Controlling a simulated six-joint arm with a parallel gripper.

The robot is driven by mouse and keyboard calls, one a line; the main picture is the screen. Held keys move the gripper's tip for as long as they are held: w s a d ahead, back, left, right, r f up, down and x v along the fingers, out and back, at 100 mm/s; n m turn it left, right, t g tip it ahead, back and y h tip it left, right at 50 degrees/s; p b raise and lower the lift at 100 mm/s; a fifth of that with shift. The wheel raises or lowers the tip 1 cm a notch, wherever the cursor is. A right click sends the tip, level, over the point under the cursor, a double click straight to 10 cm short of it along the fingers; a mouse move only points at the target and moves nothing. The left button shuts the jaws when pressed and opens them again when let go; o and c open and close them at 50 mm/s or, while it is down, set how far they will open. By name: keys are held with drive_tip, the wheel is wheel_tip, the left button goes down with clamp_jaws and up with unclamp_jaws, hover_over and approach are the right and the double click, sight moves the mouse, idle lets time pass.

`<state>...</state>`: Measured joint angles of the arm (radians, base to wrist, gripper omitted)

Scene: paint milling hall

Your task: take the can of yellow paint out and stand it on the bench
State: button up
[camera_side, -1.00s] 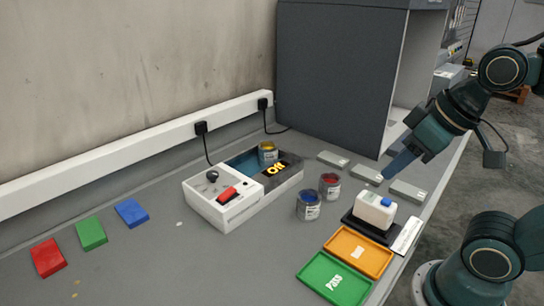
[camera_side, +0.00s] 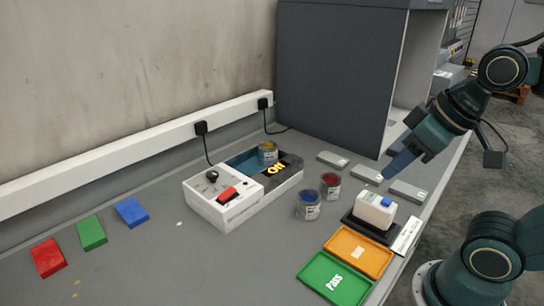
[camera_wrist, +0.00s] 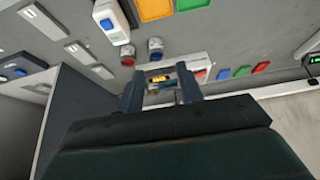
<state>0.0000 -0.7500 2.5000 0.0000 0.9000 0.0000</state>
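The can of yellow paint (camera_side: 268,152) stands in the dark trough of the white and grey machine (camera_side: 222,211), near the wall; its lower part is hidden. Yellow lettering that looks like "ON" (camera_side: 277,169) shows on the machine just in front of the can. A red rocker switch (camera_side: 227,195) and a black knob (camera_side: 212,176) are on its white end. My gripper (camera_side: 398,166) is raised at the right, well away from the can. In the wrist view my gripper (camera_wrist: 160,72) has its fingers apart, with the distant machine visible between them and nothing held.
A blue paint can (camera_side: 308,206) and a red paint can (camera_side: 331,185) stand before the machine. The bench (camera_side: 170,256) is clear at left front.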

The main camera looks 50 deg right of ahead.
drive_tip(key=shift+o, duration=0.2)
drive_tip(key=o, duration=0.6)
drive_tip(key=shift+c, duration=0.2)
drive_tip(key=shift+w+r, duration=0.1)
drive_tip(key=w+r+n+g+y, duration=0.1)
drive_tip(key=w+r+n, duration=0.15)
drive_tip(key=w, duration=0.85)
drive_tip(key=w+r+n+g+y, duration=0.15)
drive_tip(key=w+n, duration=0.25)
drive_tip(key=w, duration=0.7)
drive_tip(key=w+d+f+n, duration=0.2)
drive_tip(key=w+d+f, duration=0.2)
drive_tip(key=w, duration=0.1)
drive_tip(key=w+d+f+n+g+y, duration=0.1)
drive_tip(key=w+d+f+n, duration=0.2)
drive_tip(key=w+d+f, duration=0.1)
drive_tip(key=w+d+f+n, duration=0.2)
drive_tip(key=w+d+f, duration=0.2)
drive_tip(key=w+f, duration=0.2)
drive_tip(key=shift+w+f+g+y, duration=0.25)
drive_tip(key=shift+w+y, duration=0.1)
drive_tip(key=shift+w, duration=0.55)
drive_tip(key=shift+d+f+n, duration=0.25)
drive_tip(key=shift+f, duration=0.05)
